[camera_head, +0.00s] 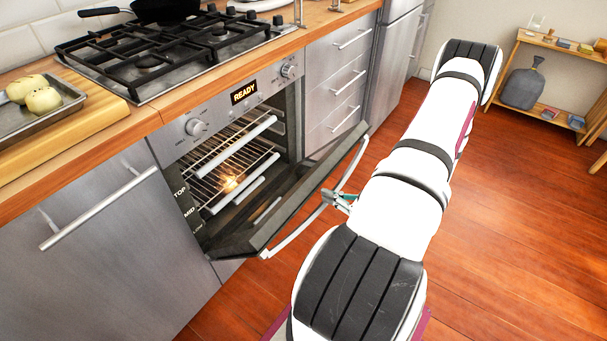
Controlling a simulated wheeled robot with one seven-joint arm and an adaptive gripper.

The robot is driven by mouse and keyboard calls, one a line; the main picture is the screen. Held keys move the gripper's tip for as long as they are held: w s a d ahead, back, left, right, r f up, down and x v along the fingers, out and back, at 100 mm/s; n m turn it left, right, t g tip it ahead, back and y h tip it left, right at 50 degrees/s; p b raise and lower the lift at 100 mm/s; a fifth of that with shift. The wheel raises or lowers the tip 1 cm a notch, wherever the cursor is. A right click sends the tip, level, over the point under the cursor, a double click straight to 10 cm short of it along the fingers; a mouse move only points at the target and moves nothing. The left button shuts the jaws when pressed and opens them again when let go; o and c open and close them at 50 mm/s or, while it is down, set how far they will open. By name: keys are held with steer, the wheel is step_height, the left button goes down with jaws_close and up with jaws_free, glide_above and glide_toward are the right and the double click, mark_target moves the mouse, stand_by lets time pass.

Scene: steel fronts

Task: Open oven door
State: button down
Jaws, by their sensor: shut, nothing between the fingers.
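The oven (228,160) is set in the steel fronts, with its lit inside and wire racks in view. Its door (290,198) is hinged at the bottom and stands partly open, tilted outward and down. The door's long pale handle (296,235) runs along its outer top edge. My gripper (331,197) is at the middle of the handle, on the door's outer side. It looks shut with nothing held. I cannot tell whether it touches the handle. My white arm hides part of the floor to the right.
A hob (150,62) with a black pan (165,10) is on the wooden worktop. A tray (30,118) with pale round food is at the left. Steel drawers (335,85) stand right of the oven. A low wooden shelf (560,45) is at the far right. Wooden floor (510,220) is clear at right.

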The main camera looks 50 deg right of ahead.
steer(key=s+f+b, duration=0.4)
steer(key=f+b, duration=0.2)
steer(key=f, duration=0.6)
steer(key=s+f+b, duration=0.5)
steer(key=f+b, duration=0.1)
steer(key=f, duration=0.5)
steer(key=s+f+b, duration=0.5)
steer(key=f+b, duration=0.2)
steer(key=f, duration=0.5)
steer(key=shift+d+f, duration=0.3)
steer(key=shift+f, duration=0.1)
